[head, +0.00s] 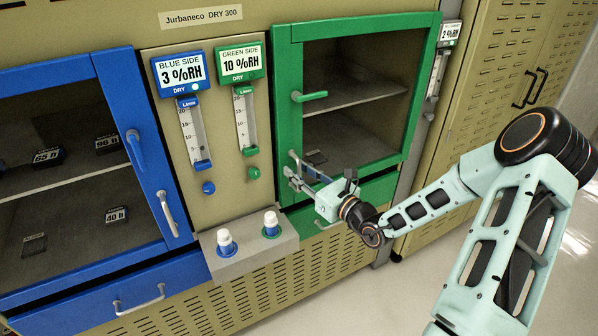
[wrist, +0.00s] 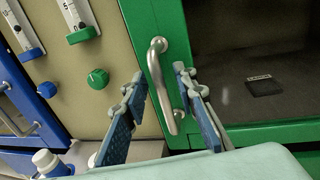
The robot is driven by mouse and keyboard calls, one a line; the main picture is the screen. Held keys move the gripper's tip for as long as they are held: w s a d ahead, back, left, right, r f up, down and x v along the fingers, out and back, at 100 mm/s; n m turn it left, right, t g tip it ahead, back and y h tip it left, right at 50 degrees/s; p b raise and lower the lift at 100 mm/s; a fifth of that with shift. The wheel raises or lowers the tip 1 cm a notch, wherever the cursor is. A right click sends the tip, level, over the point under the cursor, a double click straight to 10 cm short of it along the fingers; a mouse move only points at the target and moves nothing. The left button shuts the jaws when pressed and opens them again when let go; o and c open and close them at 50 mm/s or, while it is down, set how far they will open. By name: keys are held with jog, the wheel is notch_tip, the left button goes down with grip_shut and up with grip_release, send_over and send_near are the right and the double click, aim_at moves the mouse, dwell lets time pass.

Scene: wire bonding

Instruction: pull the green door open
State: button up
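The green door (head: 290,125) is a green frame around a large see-through pane, and it looks closed on the cabinet. A silver bar handle (wrist: 165,85) stands upright on its left side. A green latch (head: 310,96) sits above the bar handle in the head view. My gripper (head: 293,176) is at the bar handle, low on the door's left side. In the wrist view my gripper (wrist: 161,82) is open, one finger on each side of the bar, with gaps visible. The bar's lower end reaches down between the blue finger pads.
The blue door (head: 135,135) with its own handle is at the left. A ledge (head: 248,240) with two white-capped knobs juts out below and left of the green door. A green drawer (head: 375,192) lies below it. Open floor (head: 440,255) is in front.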

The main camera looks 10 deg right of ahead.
grip_shut()
jog(key=shift+s, duration=0.15)
